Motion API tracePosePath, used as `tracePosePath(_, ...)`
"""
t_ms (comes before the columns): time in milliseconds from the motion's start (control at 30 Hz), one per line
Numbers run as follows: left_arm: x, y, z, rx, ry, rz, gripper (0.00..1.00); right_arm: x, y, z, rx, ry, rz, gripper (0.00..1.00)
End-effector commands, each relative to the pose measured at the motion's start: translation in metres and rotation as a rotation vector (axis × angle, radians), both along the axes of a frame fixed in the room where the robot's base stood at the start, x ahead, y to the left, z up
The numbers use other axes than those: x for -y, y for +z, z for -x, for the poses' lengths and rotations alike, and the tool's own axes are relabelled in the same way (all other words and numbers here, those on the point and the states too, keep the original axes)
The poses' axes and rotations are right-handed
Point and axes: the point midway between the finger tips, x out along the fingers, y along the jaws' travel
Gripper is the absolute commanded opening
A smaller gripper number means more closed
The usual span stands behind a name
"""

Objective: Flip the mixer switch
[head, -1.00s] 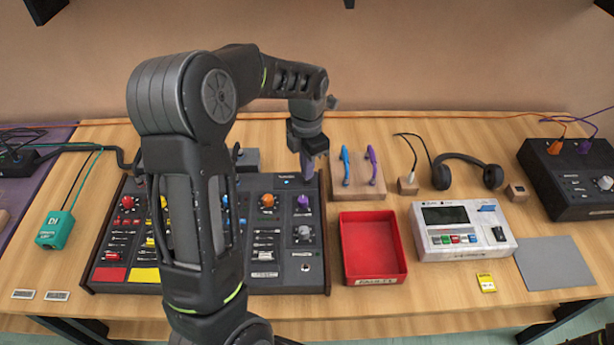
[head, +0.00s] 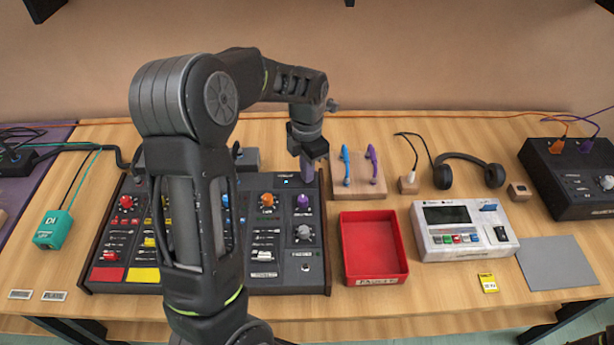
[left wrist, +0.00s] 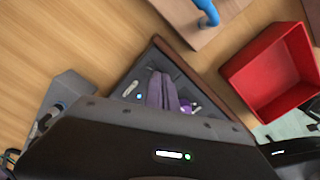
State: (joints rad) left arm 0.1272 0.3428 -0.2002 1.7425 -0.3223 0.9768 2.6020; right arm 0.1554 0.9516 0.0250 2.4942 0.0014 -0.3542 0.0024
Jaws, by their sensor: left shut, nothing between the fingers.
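The black mixer (head: 290,281) lies on the table, with knobs, sliders and coloured pads; my left arm hides its middle. A small blue light (head: 286,181) glows near its top right edge. My left gripper (head: 307,174) is shut and empty, pointing down over that top right corner, just right of the light. In the left wrist view the shut purplish-grey fingers (left wrist: 163,92) are over the mixer corner. A small pale lever (left wrist: 130,88), possibly the switch, shows there beside the blue light (left wrist: 139,96). I cannot tell whether the fingertips touch the panel. My right gripper is not in view.
A red tray (head: 373,274) stands right of the mixer. Behind it is a wooden block (head: 358,188) with a blue and a purple item. A white device (head: 464,232), headphones (head: 468,160) and a grey mat (head: 557,264) are further right. A teal box (head: 54,231) is at left.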

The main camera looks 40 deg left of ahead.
Motion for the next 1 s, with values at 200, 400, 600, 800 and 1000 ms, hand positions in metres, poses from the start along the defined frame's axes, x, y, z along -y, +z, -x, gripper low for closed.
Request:
tracePosePath(200, 0.000, -0.004, 0.000, 0.000, 0.000, 0.000, 0.00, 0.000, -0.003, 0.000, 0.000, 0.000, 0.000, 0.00)
tracePosePath(400, 0.000, -0.001, 0.000, -0.001, 0.000, 0.001, 0.00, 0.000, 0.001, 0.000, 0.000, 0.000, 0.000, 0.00)
tracePosePath(600, 0.000, 0.016, 0.000, 0.000, -0.001, 0.000, 0.00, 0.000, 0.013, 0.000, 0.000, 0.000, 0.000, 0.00)
tracePosePath(800, 0.000, 0.034, 0.000, 0.000, 0.000, 0.000, 0.00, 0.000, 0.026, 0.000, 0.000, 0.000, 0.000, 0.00)
tracePosePath(1000, 0.000, 0.052, 0.000, 0.001, 0.000, -0.001, 0.00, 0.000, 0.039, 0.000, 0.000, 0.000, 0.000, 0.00)
